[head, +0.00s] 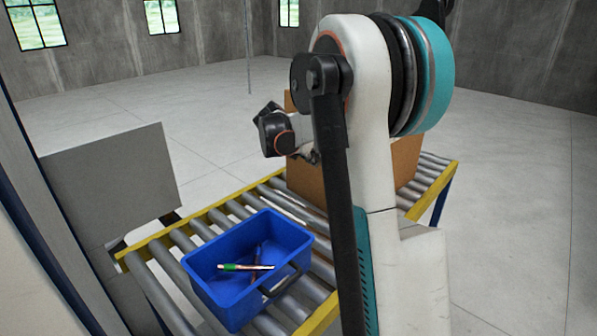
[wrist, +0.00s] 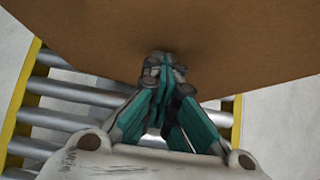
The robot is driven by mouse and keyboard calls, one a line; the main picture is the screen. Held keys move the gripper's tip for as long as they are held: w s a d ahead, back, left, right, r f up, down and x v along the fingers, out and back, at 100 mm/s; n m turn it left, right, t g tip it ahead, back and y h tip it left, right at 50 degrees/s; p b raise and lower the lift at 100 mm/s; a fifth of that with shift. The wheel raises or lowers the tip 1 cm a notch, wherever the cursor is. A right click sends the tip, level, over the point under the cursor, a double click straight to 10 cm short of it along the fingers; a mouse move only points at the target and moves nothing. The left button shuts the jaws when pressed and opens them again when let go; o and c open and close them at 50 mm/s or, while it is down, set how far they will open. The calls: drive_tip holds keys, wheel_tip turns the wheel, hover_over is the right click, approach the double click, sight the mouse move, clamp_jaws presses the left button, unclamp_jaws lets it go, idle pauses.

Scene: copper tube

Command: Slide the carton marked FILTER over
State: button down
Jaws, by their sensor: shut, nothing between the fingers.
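A brown carton (head: 306,181) stands on the roller conveyor, largely hidden behind my arm in the head view. No FILTER marking shows on the parts I see. In the wrist view the carton (wrist: 225,45) fills the top of the picture as a plain brown face. My gripper (wrist: 163,62) is shut and empty, its fingertips at the carton's face; they look touching or very close. In the head view my arm hides the fingers.
The roller conveyor (head: 183,238) has yellow side rails. A blue bin (head: 225,296) on it, nearer than the carton, holds a green-banded copper-coloured tube (head: 246,267) and other pieces. A grey panel (head: 112,185) stands at the left. The floor beyond is clear.

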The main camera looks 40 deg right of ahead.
drive_tip(key=w+d, duration=0.1)
drive_tip(key=d, duration=1.2)
drive_tip(key=w+d+b, duration=0.1)
drive_tip(key=w+d, duration=0.1)
drive_tip(key=d, duration=1.1)
drive_tip(key=shift+w+d+b, duration=0.2)
drive_tip(key=shift+w+b, duration=0.1)
drive_tip(key=a+f+b+v, duration=0.1)
drive_tip(key=a+f+v, duration=0.1)
drive_tip(key=v, duration=1.1)
drive_tip(key=shift+s+d, duration=0.1)
drive_tip(key=shift+s, duration=0.05)
